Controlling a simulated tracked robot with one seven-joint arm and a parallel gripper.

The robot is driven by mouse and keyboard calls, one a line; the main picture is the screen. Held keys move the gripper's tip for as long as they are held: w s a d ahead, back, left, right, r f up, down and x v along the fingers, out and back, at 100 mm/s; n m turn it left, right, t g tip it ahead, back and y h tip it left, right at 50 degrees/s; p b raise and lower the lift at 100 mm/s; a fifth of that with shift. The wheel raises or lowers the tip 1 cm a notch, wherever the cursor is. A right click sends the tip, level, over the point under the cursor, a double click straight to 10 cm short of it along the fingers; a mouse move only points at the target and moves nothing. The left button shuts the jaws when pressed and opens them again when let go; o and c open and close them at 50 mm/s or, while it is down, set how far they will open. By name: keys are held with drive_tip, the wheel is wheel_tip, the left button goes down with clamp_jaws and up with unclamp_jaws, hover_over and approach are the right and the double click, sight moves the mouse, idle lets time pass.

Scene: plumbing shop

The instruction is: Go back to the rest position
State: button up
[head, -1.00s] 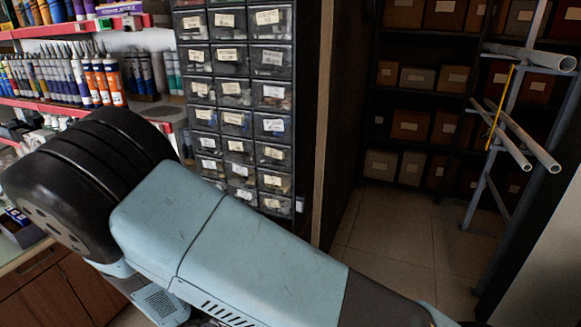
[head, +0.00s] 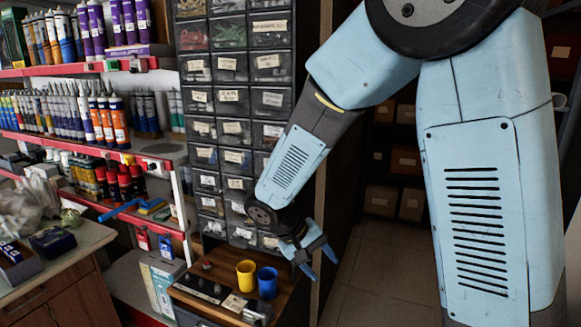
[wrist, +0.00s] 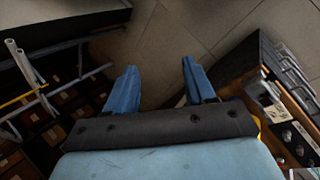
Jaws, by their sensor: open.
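My gripper (head: 318,259) hangs at the end of my pale blue arm in the head view, in front of the drawer cabinet's lower right edge. It is right of a yellow cup (head: 246,276) and a blue cup (head: 267,282) on a wooden shelf, apart from both. In the wrist view my gripper (wrist: 157,88) shows two blue fingers spread wide, with only floor tiles between them. It is open and empty. My upper arm fills the right part of the head view and hides much of the back shelving.
A dark cabinet of small labelled drawers (head: 232,96) stands in the middle. Red-edged shelves (head: 85,67) with tubes and bottles are at left, above a wooden counter (head: 95,236). Pipes on a rack (wrist: 28,70) show at left in the wrist view. Tiled floor (head: 375,270) is open beyond my gripper.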

drive_tip(key=s+d+r+m+t+y, duration=0.2)
drive_tip(key=s+d+r+y, duration=0.1)
drive_tip(key=s+d+r, duration=0.4)
drive_tip(key=s+d+r+m+t+y, duration=0.2)
drive_tip(key=s+d+r, duration=0.4)
drive_tip(key=d+r, duration=0.3)
wheel_tip(320, 180, up, 3)
drive_tip(key=shift+s+d+r+t+y, duration=0.1)
drive_tip(key=shift+s+d+t+y, duration=0.25)
drive_tip(key=shift+y, duration=0.45)
